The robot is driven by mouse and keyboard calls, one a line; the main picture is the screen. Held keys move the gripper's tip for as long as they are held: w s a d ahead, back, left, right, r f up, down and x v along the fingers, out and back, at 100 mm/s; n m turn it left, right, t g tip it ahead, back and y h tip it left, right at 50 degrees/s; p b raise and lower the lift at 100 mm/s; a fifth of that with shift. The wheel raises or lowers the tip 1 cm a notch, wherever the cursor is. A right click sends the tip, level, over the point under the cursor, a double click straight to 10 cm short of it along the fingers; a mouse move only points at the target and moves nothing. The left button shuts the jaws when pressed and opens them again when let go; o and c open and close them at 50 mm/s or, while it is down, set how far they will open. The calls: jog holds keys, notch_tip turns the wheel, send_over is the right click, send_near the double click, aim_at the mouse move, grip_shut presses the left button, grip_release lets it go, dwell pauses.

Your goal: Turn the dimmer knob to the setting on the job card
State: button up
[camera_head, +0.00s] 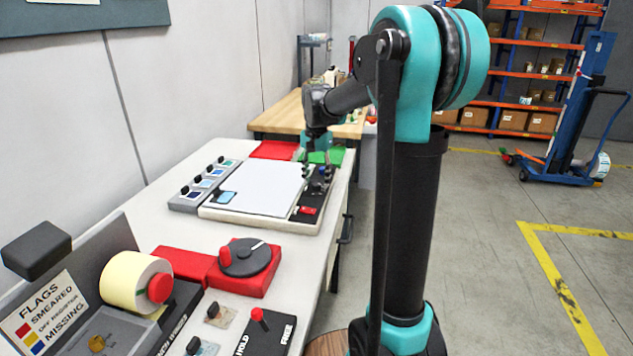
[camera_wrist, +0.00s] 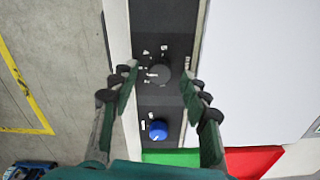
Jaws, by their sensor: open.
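My gripper (camera_wrist: 160,80) is open, its fingers on either side of a round dark grey knob (camera_wrist: 160,74) with white marks around it, which looks like the dimmer knob. I cannot tell whether the fingers touch it. A blue knob (camera_wrist: 158,130) sits on the same black control strip (camera_wrist: 165,28). In the head view my gripper (camera_head: 316,160) points down over the far end of this strip (camera_head: 308,200), at the right of a white panel (camera_head: 262,186). The grey knob's pointer is not clear. I cannot make out a job card.
A grey box with several black knobs (camera_head: 203,184) stands left of the panel. Red (camera_head: 275,150) and green (camera_head: 325,156) mats lie behind. A rewinder with a yellowish roll (camera_head: 128,280) stands nearer.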

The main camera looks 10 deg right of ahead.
aim_at(317, 184)
notch_tip(317, 184, up, 11)
dwell(0.3)
jog(key=shift+f, duration=0.1)
